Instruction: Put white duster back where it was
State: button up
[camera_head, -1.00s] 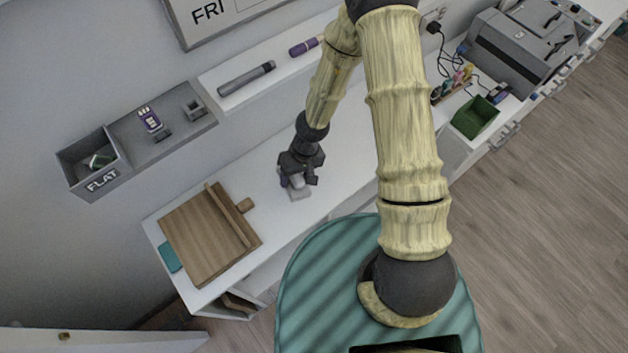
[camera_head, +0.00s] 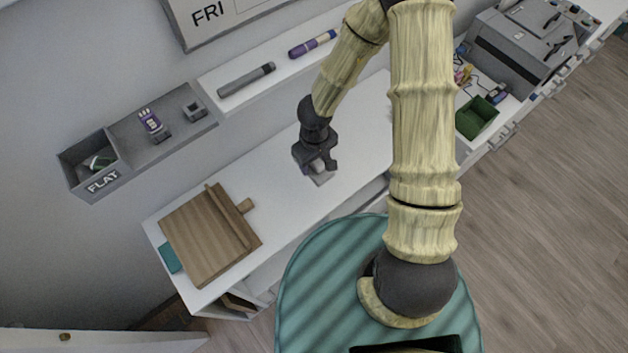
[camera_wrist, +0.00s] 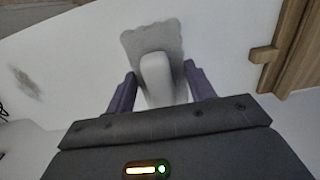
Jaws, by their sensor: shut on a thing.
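The white duster (camera_head: 319,172) is a small pale block with a rounded white handle and a grey pad. My gripper (camera_head: 317,165) is shut on it above the white desk (camera_head: 345,150). In the wrist view, the duster's white handle (camera_wrist: 157,78) lies between the two purple-sided fingers (camera_wrist: 160,92), and its grey pad (camera_wrist: 150,36) reaches out beyond them. I cannot tell whether the pad touches the desk.
A wooden board (camera_head: 208,236) lies at the desk's left end over a teal item (camera_head: 168,258). A wall shelf (camera_head: 240,98) holds a grey marker (camera_head: 247,79) and a purple marker (camera_head: 312,44). A green bin (camera_head: 476,118) stands right. A grey smudge (camera_wrist: 27,84) marks the desk.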

aim_at(315, 170)
jog(key=shift+f+b, duration=1.15)
jog(key=shift+f, duration=1.2)
notch_tip(315, 170, down, 5)
jog(key=b, duration=0.3)
jog(key=o, duration=0.9)
